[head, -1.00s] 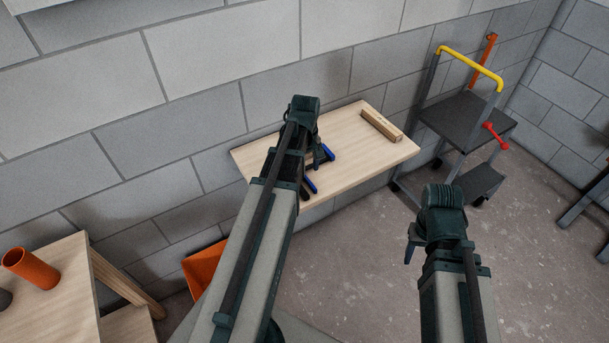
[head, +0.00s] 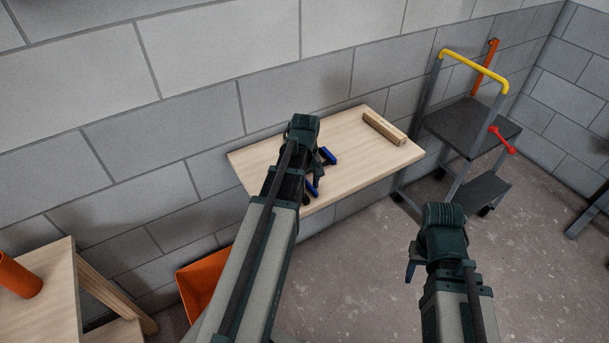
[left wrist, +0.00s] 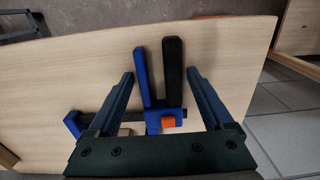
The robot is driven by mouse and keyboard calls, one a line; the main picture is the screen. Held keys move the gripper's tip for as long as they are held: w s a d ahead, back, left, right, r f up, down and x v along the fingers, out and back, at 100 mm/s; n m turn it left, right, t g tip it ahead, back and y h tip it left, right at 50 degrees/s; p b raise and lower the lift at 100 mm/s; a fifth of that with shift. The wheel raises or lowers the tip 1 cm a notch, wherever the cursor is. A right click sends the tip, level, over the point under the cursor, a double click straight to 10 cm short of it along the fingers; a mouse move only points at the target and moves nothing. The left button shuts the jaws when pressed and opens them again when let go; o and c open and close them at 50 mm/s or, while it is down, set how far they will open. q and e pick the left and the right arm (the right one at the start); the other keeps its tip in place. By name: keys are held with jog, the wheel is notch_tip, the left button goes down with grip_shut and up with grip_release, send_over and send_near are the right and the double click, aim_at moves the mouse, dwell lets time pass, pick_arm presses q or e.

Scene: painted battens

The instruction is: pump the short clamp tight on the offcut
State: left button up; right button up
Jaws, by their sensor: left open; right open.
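The clamp (left wrist: 168,97) lies on the light wooden table top, with a blue and a black handle side by side, an orange part and a blue jaw end at left. In the head view its blue part (head: 328,156) shows beside my left arm, which hides much of it. My left gripper (left wrist: 160,75) is open, its fingers on either side of the handles, apart from them. A small tan piece (left wrist: 124,131), perhaps the offcut, shows near the bar, mostly hidden by my gripper. My right gripper (head: 412,268) is open and empty, over the floor right of the table.
A wooden batten (head: 384,127) lies at the table's (head: 365,165) back right. A grey block wall runs behind. A step cart (head: 470,125) with a yellow handle stands right. An orange bin (head: 200,280) and another wooden table (head: 45,290) with an orange tube are left.

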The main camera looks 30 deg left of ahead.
pick_arm(q)
jog(key=shift+w+d, duration=0.15)
jog(key=shift+w, duration=0.05)
jog(key=c, duration=0.6)
jog(key=shift+s, duration=0.25)
jog(key=c, duration=0.7)
jog(key=shift+s+a, duration=0.1)
jog(key=shift+a, duration=0.1)
grip_shut()
jog(key=o, duration=1.1)
grip_release()
jog(key=shift+o, duration=1)
jog(key=shift+w+d, duration=0.1)
jog(key=shift+w, duration=0.15)
jog(key=shift+w+d, duration=0.1)
